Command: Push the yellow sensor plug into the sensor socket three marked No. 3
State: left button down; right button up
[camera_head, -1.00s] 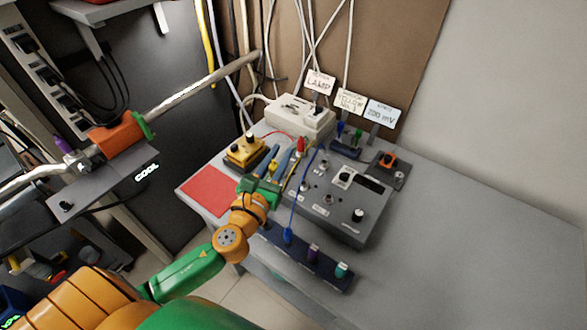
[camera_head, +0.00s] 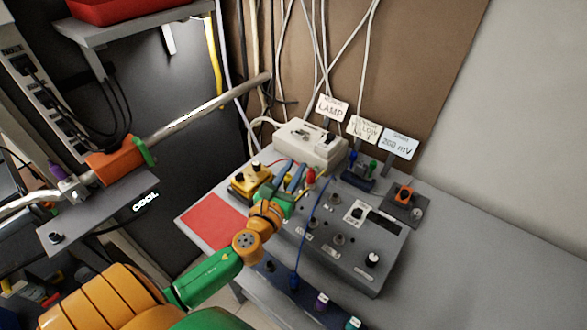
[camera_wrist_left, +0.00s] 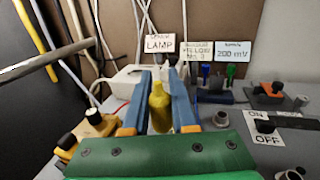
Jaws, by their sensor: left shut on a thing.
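A yellow sensor plug (camera_wrist_left: 159,106) stands upright between the blue fingers of my left gripper (camera_wrist_left: 160,98), which is shut on it. Several round metal sockets show on the box, such as one socket (camera_head: 338,240) in the head view and another (camera_wrist_left: 221,118) right of the fingers in the wrist view. Their labels are too small to read, so I cannot tell which is No. 3. The plug's lower end is hidden. My right gripper is not in view.
A yellow box (camera_head: 250,180) with black knobs and a white power unit (camera_head: 312,145) stand behind. Cards reading LAMP (camera_head: 331,109), YELLOW (camera_head: 365,129) and 200 mV (camera_head: 399,145) stand at the back. A blue cable (camera_head: 303,235) crosses the box. The table's right side is clear.

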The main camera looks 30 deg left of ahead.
pick_arm(q)
notch_tip(320, 180, down, 3)
jog(key=shift+r+b, duration=0.1)
jog(key=shift+b, duration=0.85)
jog(key=shift+f, duration=0.35)
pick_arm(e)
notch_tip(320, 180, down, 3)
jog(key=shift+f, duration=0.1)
pick_arm(q)
jog(key=shift+r, duration=0.1)
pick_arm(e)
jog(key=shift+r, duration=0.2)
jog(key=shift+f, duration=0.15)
pick_arm(q)
jog(key=shift+f+b, duration=0.45)
jog(key=shift+f, duration=0.05)
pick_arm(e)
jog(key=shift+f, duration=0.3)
pick_arm(q)
jog(key=shift+f+b, duration=0.95)
jog(key=shift+f, duration=0.1)
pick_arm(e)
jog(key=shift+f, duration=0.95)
pick_arm(q)
jog(key=c, duration=0.6)
grip_release()
jog(key=shift+c, duration=0.2)
